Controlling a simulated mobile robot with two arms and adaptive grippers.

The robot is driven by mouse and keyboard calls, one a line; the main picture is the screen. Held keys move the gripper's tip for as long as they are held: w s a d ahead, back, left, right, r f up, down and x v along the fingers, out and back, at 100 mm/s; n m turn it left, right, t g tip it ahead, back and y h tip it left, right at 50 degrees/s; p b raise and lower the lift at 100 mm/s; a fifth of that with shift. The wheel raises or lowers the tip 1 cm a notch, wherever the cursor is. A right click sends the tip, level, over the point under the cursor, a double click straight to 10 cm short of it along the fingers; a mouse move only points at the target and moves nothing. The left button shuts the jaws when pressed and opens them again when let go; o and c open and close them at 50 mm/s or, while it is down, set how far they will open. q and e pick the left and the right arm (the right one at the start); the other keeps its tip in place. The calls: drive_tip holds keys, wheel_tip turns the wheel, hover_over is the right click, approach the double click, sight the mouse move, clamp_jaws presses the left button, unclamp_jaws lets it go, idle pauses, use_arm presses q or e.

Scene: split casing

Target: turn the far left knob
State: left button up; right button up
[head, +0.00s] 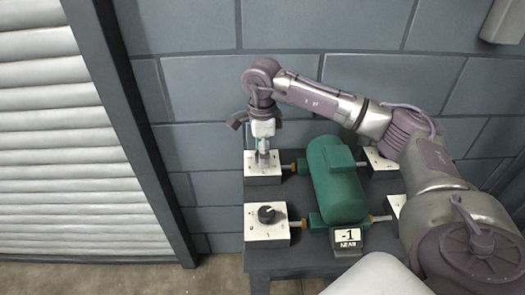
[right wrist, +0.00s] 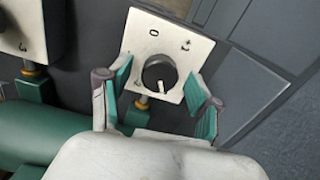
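The far left knob (right wrist: 159,73) is a dark round dial on a white square plate (right wrist: 172,36) with printed marks. Its pale pointer faces the lower edge of the picture in the right wrist view. In the head view its white box (head: 262,178) stands at the back left of the dark table, and the gripper mostly hides the dial. My right gripper (head: 263,157) points down over this box. In the right wrist view its teal-padded fingers (right wrist: 160,103) are spread wide, one to each side of the knob, with gaps between. My left gripper is in neither view.
The near left knob (head: 268,214) sits on another white box in front. A green motor-like casing (head: 339,180) stands to the right, joined to the boxes by shafts. A grey wall is close behind.

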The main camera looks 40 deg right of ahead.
wheel_tip(320, 180, up, 12)
idle(0.7)
idle(0.4)
